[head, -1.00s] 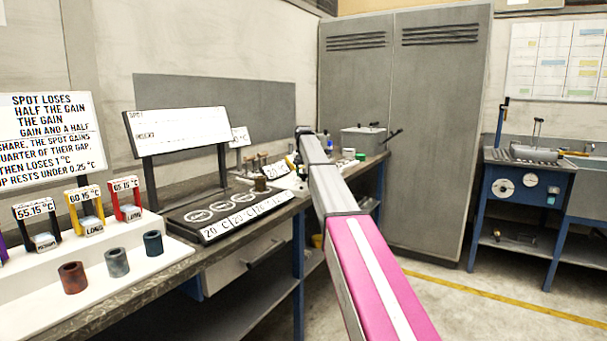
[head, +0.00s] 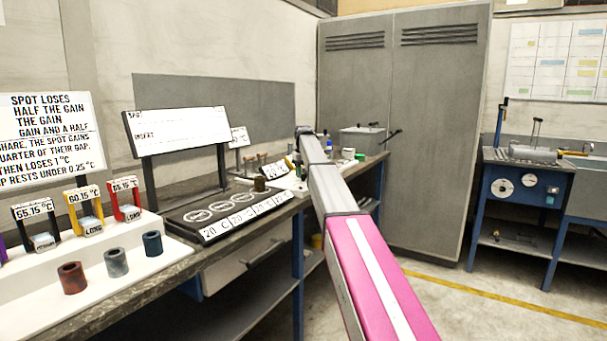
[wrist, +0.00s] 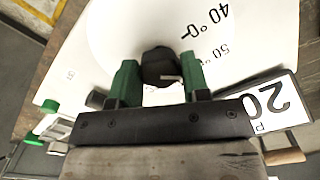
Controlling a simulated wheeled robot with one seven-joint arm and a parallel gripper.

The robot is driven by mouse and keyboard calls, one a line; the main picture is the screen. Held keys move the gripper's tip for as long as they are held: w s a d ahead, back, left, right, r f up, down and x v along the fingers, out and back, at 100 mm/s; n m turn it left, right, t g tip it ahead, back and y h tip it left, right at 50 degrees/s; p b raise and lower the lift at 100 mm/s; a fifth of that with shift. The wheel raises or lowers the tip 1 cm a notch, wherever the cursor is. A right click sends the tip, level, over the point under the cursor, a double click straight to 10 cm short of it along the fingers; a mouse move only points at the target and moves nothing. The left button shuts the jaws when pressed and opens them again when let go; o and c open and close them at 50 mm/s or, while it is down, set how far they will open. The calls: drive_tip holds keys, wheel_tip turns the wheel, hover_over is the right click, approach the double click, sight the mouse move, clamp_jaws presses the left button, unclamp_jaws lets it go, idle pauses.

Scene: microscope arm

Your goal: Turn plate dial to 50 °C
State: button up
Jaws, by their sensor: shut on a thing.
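The plate dial's black knob (wrist: 157,62) stands on a round white dial face in the wrist view. A pale mark on the knob points to the right in the picture. The printed "40 °C" (wrist: 205,20) lies above right of the knob and "50 °C" (wrist: 215,54) lies right of it, partly cut off. I cannot tell exactly which value the mark meets. My gripper (wrist: 160,78), with green fingers, is shut on the knob, one finger on each side. In the head view my pink arm hides the gripper and the dial.
A sign reading "20" (wrist: 265,103) stands close to the right of my gripper in the wrist view. In the head view a black plate with round spots (head: 215,212) and a white rack (head: 125,255) share the bench. A grey cabinet (head: 430,130) stands behind.

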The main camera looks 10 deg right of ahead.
sight(304, 174)
drive_tip(key=o, duration=0.9)
drive_tip(key=shift+o, duration=0.2)
drive_tip(key=shift+r, duration=0.1)
wheel_tip(304, 174, up, 11)
